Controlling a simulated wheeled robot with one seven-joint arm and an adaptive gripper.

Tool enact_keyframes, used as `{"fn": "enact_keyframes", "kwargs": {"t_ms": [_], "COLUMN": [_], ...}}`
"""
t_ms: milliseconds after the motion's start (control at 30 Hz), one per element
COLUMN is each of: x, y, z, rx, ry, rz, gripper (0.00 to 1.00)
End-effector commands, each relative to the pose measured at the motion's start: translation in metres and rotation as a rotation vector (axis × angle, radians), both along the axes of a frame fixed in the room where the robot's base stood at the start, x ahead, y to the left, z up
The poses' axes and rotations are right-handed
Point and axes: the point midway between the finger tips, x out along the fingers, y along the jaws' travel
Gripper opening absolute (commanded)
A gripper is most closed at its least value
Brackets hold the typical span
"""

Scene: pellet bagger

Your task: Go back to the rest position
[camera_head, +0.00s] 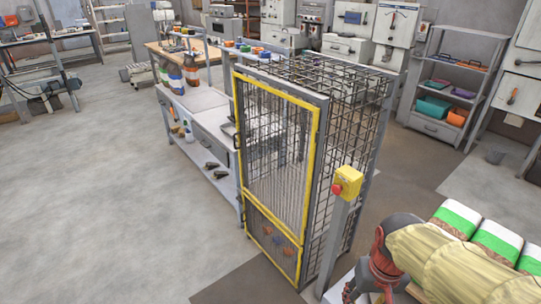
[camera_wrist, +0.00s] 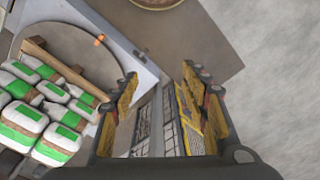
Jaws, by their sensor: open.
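My gripper (camera_wrist: 160,78) is open in the wrist view, its two yellow-and-black fingers apart with nothing between them. In the head view my arm, in a tan cover, reaches in from the lower right, and its dark and red end is partly cut off by the bottom edge. This end is to the right of the emergency stop post and in front of the white and green bags (camera_head: 496,240). The bags also show at the left of the wrist view (camera_wrist: 55,118). No object is held.
A mesh cage with a yellow-framed gate (camera_head: 315,150) stands in the middle. A yellow box with a red button (camera_head: 348,182) tops a grey post (camera_head: 330,250) close to my arm. A workbench (camera_head: 205,160) stands behind the cage. Open floor (camera_head: 90,190) lies at left.

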Motion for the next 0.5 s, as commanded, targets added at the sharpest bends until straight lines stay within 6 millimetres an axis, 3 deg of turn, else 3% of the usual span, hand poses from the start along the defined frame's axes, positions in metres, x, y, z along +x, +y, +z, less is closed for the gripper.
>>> {"fn": "enact_keyframes", "kwargs": {"t_ms": [300,500], "x": [-0.028,-0.036], "y": [0.016,0.023], "z": [0.075,0.113], "rx": [-0.017,-0.02], "ry": [-0.259,-0.388], "rz": [0.051,0.074], "gripper": [0.45,0.45]}}
